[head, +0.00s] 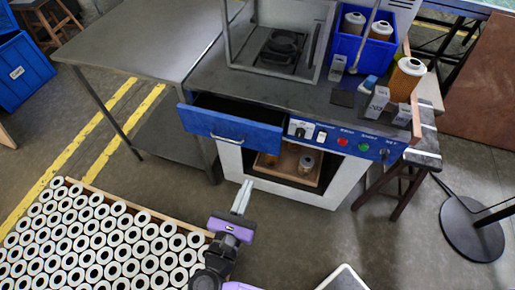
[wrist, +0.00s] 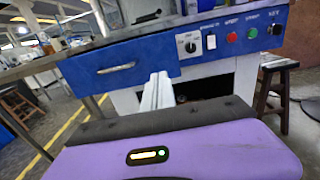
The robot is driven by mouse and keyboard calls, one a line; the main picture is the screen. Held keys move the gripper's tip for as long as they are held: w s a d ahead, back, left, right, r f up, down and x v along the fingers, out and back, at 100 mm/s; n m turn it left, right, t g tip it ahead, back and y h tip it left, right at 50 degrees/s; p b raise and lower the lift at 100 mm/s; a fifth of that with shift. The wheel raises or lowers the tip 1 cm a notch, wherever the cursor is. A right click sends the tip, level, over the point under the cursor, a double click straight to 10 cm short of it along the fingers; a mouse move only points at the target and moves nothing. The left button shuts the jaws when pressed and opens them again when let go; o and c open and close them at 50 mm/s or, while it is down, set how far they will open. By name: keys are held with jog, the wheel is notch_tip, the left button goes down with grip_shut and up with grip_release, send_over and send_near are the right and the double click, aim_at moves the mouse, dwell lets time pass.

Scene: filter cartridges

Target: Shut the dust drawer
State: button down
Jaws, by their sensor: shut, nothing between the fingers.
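The blue dust drawer (head: 232,128) is pulled out from the left of the bench front, and its dark inside shows from above. It has a curved metal handle on its front. In the wrist view the drawer front (wrist: 115,68) is ahead and to the left of the fingers. My gripper (head: 243,192) is shut and empty, in front of and below the drawer, apart from it. Its shut fingers also show in the wrist view (wrist: 157,92).
A blue control panel (head: 340,138) with a knob and buttons is right of the drawer. An open compartment (head: 290,165) below holds cartridges. A crate of white cylinders (head: 90,235) stands at front left. A stool (head: 385,190) is at the right.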

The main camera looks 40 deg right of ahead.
aim_at(265, 141)
jog(key=x, duration=1.3)
jog(key=shift+w+d, duration=0.2)
jog(key=shift+d, duration=0.1)
jog(key=p+x, duration=0.1)
jog(key=x, duration=0.7)
jog(key=shift+d, duration=0.1)
jog(key=shift+w+d+r, duration=0.1)
jog(key=shift+d, duration=0.05)
